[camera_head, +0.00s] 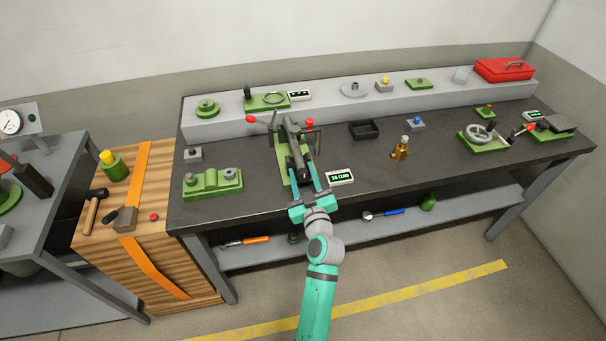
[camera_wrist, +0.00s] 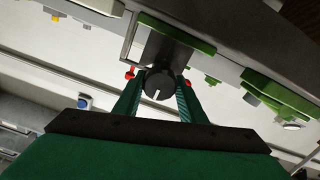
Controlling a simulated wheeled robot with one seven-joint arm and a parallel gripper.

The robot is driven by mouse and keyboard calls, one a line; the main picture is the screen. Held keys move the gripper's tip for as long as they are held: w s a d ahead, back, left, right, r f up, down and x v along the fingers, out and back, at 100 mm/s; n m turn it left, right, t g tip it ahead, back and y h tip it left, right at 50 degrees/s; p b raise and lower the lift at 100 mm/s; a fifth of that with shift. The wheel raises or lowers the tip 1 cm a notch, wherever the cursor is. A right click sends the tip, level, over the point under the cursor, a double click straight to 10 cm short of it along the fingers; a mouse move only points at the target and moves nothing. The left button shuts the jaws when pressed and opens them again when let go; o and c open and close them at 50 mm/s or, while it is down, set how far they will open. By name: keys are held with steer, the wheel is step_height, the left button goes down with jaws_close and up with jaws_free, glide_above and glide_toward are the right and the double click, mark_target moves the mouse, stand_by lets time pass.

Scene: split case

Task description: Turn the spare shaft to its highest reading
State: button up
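A black device on a green base (camera_head: 283,158) stands in the middle of the bench, with a dark cylinder along its top. A dark round shaft end (camera_wrist: 159,84) with a white mark faces my wrist camera; I cannot tell whether it is the spare shaft. My gripper (camera_head: 305,180) is at the device's near end. In the wrist view its two fingers (camera_wrist: 160,92) stand on either side of the shaft end, seemingly with a slim gap. A small white display (camera_head: 340,177) with green characters, too small to read surely, sits to the right.
Red-knobbed levers (camera_head: 309,118) stand at the device's far end. A green block (camera_head: 213,183) is to its left; a black tray (camera_head: 364,130) and brass piece (camera_head: 400,150) are to its right. A handwheel on a green base (camera_head: 482,135) is farther right. A raised grey shelf (camera_head: 330,96) runs behind.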

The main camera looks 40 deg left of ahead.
steer(key=c, duration=0.4)
steer(key=shift+c, duration=0.2)
